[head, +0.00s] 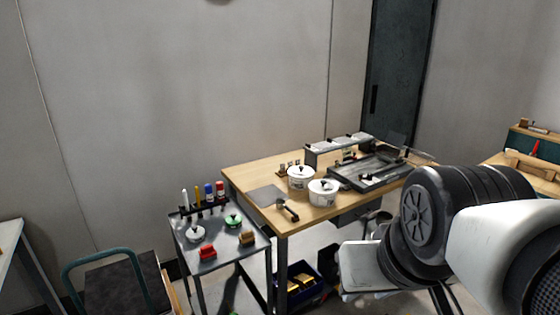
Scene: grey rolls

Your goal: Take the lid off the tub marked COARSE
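Two white tubs with white lids and dark knobs stand side by side on the wooden table. One tub (301,182) is farther back and left; the other tub (322,198) is nearer and right. Both have lids on. Dark marks show on their sides, but they are too small to read, so I cannot tell which is COARSE. My arm fills the lower right of the head view, right of the tubs and apart from them. I cannot make out my gripper's fingers.
A dark tray (368,176) lies right of the tubs; a dark-handled tool (288,210) lies in front of them. A grey trolley (222,258) at the left carries markers, a white and a green knobbed piece, and red and brown blocks. A blue bin (303,291) is below.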

